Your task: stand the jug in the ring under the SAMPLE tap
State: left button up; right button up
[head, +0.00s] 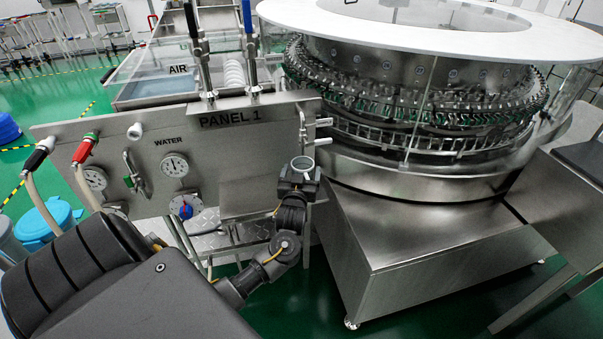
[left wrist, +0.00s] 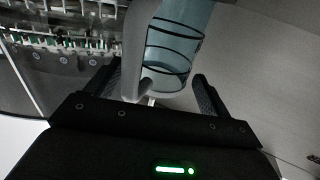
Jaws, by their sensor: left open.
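The jug (left wrist: 177,50) is pale blue and see-through, with a thick grey handle (left wrist: 136,55). Thin dark bands run round its body; I cannot tell whether they belong to the jug or to a holder. In the head view its round rim (head: 302,163) shows just above my left gripper (head: 300,178), at the right end of the panel. In the left wrist view my left gripper (left wrist: 158,72) is open, with the handle between its spread fingers. The jug's base is hidden in the head view. I cannot make out a SAMPLE label. My right gripper is out of view.
The steel PANEL 1 (head: 225,145) carries gauges, valves and hoses behind my left arm. The rotary washer (head: 420,180) with its glass guard stands close on the right, above a steel cabinet (head: 420,245). Green floor (head: 330,320) shows below.

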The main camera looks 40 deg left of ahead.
pick_arm(q)
jog(key=v, duration=1.2)
jog(key=shift+r, duration=0.1)
jog(key=s+d+f+m+g+h, duration=0.1)
jog(key=d+f+m+h, duration=0.15)
jog(key=f, duration=0.95)
jog(key=s+d+f+m+g+h, duration=0.1)
jog(key=d+f+m+g+h, duration=0.15)
jog(key=f, duration=0.85)
jog(key=s+d+f+m+g+h, duration=0.1)
jog(key=s+f, duration=0.4)
jog(key=f, duration=0.3)
jog(key=s+d+f+m+g+h, duration=0.15)
jog(key=s+f, duration=0.25)
jog(key=f, duration=0.4)
jog(key=s+d+f+m+g+h, duration=0.1)
jog(key=s+f+g, duration=0.3)
jog(key=s, duration=1.1)
jog(key=s+d+f+g+h, duration=0.1)
jog(key=s+f+g, duration=0.2)
jog(key=s+f, duration=0.8)
jog(key=s, duration=0.4)
jog(key=shift+d+m+g, duration=0.15)
jog(key=shift+m+g, duration=0.2)
jog(key=shift+g, duration=0.05)
